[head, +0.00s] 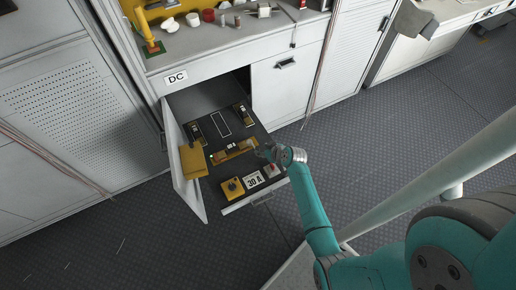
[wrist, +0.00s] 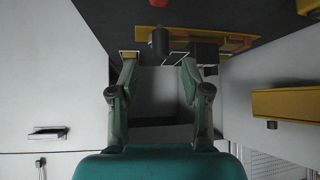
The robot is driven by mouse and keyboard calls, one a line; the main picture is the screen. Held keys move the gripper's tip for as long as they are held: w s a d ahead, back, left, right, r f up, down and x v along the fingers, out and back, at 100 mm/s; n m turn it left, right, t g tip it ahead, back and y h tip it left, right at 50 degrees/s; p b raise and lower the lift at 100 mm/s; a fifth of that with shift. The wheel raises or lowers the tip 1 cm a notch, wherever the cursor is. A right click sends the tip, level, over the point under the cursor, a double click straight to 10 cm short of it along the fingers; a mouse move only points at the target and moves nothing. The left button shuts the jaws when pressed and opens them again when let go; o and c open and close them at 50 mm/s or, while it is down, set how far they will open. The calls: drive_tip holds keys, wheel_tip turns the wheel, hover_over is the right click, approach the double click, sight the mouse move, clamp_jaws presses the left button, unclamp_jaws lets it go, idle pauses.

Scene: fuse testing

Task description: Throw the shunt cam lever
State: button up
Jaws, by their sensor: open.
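A yellow-orange shunt assembly (head: 232,150) lies across the middle of the open drawer. My gripper (head: 264,152) is at its right end and hides part of it. In the wrist view my gripper (wrist: 160,72) has its two fingers apart, with nothing held between them. A dark cylindrical knob (wrist: 158,41) shows just beyond the fingertips, against an orange-yellow plate (wrist: 190,17).
The drawer (head: 241,204) is pulled out of the cabinet marked DC (head: 176,77). It also holds a yellow box (head: 193,160), a yellow rotary switch unit (head: 232,187), a 30 A label (head: 254,181) and black fuse holders at the back. Small parts stand on the counter. The floor (head: 385,130) beside is clear.

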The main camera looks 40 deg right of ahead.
sight(257, 149)
drive_tip(key=shift+x, duration=2.9)
drive_tip(key=shift+a, duration=0.1)
clamp_jaws()
